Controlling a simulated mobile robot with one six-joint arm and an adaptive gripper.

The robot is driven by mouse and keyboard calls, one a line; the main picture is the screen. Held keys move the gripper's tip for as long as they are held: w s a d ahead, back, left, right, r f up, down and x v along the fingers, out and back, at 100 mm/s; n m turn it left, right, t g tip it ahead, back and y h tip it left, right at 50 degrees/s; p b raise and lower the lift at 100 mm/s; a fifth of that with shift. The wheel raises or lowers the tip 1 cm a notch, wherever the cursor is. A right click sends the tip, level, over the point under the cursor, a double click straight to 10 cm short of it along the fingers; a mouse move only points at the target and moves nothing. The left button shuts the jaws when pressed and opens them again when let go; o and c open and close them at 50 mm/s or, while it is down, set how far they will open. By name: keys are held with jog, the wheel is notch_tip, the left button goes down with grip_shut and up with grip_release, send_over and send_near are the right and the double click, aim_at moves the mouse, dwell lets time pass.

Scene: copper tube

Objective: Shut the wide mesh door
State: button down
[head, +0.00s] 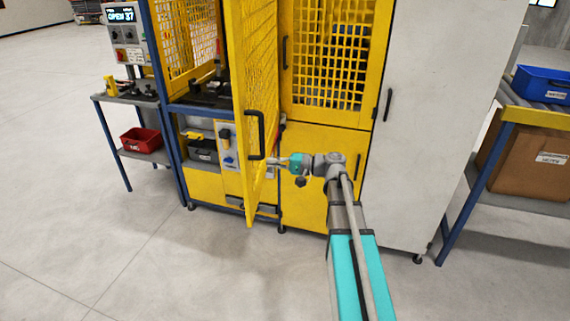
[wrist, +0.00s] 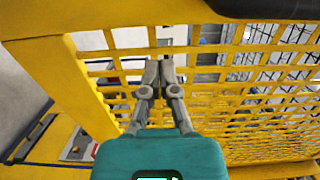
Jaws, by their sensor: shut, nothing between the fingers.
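The wide yellow mesh door (head: 251,75) stands open in the head view, swung out from the machine toward me and seen nearly edge-on. Its black handle (head: 255,136) is on the face toward the right. My gripper (head: 272,162) is at the right side of the door, low, just below the handle. In the wrist view the door's mesh (wrist: 245,105) and yellow frame (wrist: 110,38) fill most of the picture. My gripper (wrist: 158,65) is shut and empty, its fingertips at the mesh near the frame bar. I cannot tell whether they touch it.
A yellow cabinet with a mesh window (head: 328,55) and a white cabinet (head: 430,110) stand to the right. A side shelf with a red bin (head: 141,140) is at the left. A roller table with a blue bin (head: 543,84) is at the far right. The front floor is clear.

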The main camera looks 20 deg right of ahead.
jog(key=shift+x, duration=2)
jog(key=shift+a, duration=0.1)
